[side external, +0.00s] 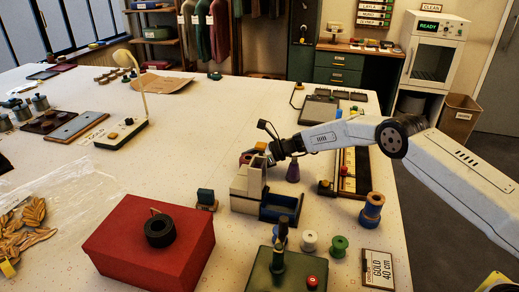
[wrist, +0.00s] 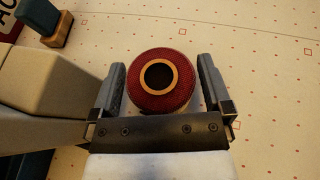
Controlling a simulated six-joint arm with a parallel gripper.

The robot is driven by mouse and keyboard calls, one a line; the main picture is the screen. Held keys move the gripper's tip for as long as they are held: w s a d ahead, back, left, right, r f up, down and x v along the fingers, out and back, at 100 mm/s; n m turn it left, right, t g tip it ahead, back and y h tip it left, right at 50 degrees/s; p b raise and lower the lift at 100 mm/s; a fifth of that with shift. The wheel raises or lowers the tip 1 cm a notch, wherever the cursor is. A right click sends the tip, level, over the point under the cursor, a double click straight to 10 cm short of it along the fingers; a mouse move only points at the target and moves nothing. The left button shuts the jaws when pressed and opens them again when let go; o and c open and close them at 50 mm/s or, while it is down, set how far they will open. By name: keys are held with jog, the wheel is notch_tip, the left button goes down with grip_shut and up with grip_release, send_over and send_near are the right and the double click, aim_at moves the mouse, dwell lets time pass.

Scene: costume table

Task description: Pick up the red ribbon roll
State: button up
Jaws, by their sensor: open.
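The red ribbon roll (wrist: 183,88) shows in the wrist view from above, with a tan core ring around a dark hole. It lies between the two open fingers of my gripper (wrist: 161,88), with a narrow gap on each side. In the side external view my gripper (side external: 262,153) is low over the table, just behind a cream machine.
The cream machine (side external: 246,183) with a blue tray (side external: 281,206) stands close by; its cream side (wrist: 45,95) is left of my gripper in the wrist view. A purple cone (side external: 293,172) is to the right. A red box (side external: 130,250) bears a black roll (side external: 160,231).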

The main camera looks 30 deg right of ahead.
aim_at(248, 158)
jog(key=c, duration=1)
jog(key=shift+r, duration=0.15)
jog(key=shift+c, duration=0.2)
jog(key=shift+r, duration=4.9)
